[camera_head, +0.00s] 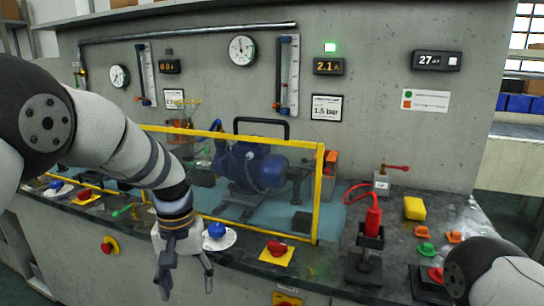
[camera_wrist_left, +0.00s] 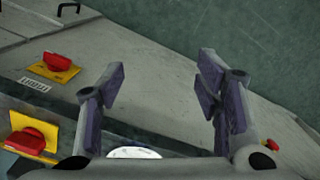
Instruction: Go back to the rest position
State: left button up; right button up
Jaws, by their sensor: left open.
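My left gripper (camera_head: 184,278) hangs in front of the bench's front edge in the head view, fingers pointing down and apart. The blue knob (camera_head: 216,230) on its white round plate is just right of and behind it. In the left wrist view the two fingers of my left gripper (camera_wrist_left: 160,88) stand wide apart with nothing between them but bare grey surface and floor beyond. Part of a white disc shows at the bottom between the finger bases. Of my right arm only a rounded link shows at the lower right of the head view; its gripper is out of frame.
A yellow-framed guard (camera_head: 318,195) encloses a blue pump (camera_head: 250,165) behind the gripper. Red knobs on yellow plates (camera_head: 277,251) line the bench. A red probe (camera_head: 373,220) stands in a black holder to the right, near a yellow block (camera_head: 414,208).

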pick_arm(q)
jog(key=s+a+f+g, duration=0.1)
jog(key=s+a+f, duration=0.1)
jog(key=s+f, duration=0.6)
jog(key=s+a+f, duration=0.2)
jog(key=s+f, duration=0.4)
jog(key=f, duration=0.5)
jog(key=s+a+f+g, duration=0.1)
jog(key=s+f, duration=0.1)
jog(key=s, duration=2.5)
jog(key=shift+s+a+f+m, duration=0.15)
jog(key=shift+s+a+m, duration=0.05)
jog(key=shift+m, duration=0.2)
